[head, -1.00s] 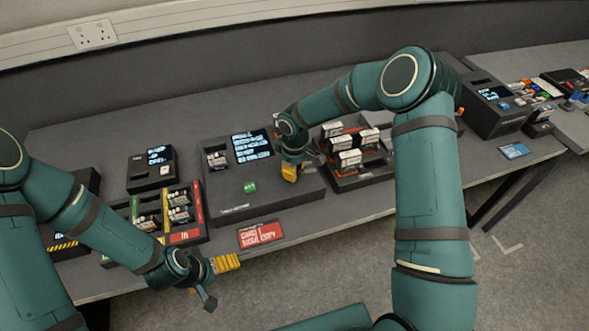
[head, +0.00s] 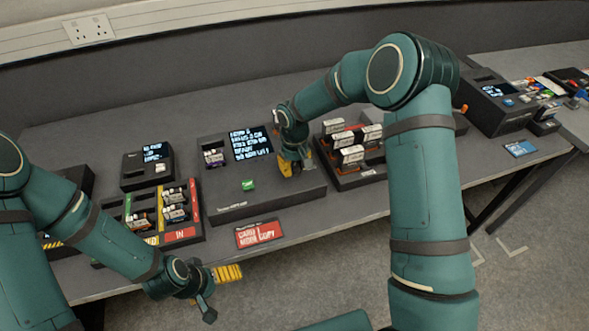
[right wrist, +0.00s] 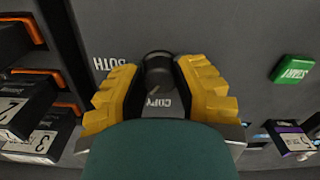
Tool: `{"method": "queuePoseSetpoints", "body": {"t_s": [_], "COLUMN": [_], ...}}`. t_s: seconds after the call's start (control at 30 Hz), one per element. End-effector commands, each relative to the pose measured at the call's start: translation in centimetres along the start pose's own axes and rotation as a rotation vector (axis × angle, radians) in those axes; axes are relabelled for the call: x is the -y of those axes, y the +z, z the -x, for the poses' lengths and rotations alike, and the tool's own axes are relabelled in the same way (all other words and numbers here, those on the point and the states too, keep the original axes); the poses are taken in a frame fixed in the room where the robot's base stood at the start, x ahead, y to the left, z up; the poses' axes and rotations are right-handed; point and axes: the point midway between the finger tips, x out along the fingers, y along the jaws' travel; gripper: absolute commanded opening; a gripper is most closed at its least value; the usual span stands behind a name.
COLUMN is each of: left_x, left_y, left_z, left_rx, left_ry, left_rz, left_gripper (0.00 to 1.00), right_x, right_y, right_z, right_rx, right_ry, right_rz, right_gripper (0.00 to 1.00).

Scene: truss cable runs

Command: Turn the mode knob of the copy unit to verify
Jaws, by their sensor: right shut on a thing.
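The copy unit (head: 225,205) is a dark grey box at the middle of the bench, with a lit screen (head: 250,143) and a green START button (head: 248,184). My right gripper (head: 294,168) is down at its right side. In the right wrist view, the yellow fingers are shut on the black mode knob (right wrist: 158,64), one on each side.
A tray with white-labelled cartridges (head: 350,155) stands close to the right of the unit. A red and green sorting tray (head: 181,235) and a small screen box (head: 146,170) stand to the left. A red card (head: 259,235) lies at the front edge.

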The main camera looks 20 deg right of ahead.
Motion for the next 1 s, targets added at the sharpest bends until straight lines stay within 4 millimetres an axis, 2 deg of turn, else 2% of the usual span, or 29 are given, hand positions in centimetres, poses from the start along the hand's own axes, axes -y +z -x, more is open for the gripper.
{"method": "queuePoseSetpoints", "body": {"t_s": [0.4, 0.93, 0.97, 1.0], "left_x": [0.32, 0.35, 0.35, 0.35], "left_y": [0.38, 0.42, 0.42, 0.42], "left_z": [-0.87, -0.92, -0.92, -0.92], "left_rx": [0.008, 0.009, 0.009, 0.009], "left_ry": [0.001, 0.001, 0.001, 0.001], "left_rz": [-0.002, -0.003, -0.003, -0.003], "left_gripper": [1.0, 1.0, 1.0, 1.0], "right_x": [0.02, 0.06, 0.06, 0.06], "right_y": [0.12, 0.16, 0.16, 0.16], "right_z": [-0.19, -0.19, -0.2, -0.2], "right_rx": [0.004, 0.006, 0.006, 0.006], "right_ry": [0.0, 0.0, 0.0, 0.0], "right_rz": [-0.192, -0.219, -0.219, -0.219], "right_gripper": [0.0, 0.0, 0.35, 0.49]}}
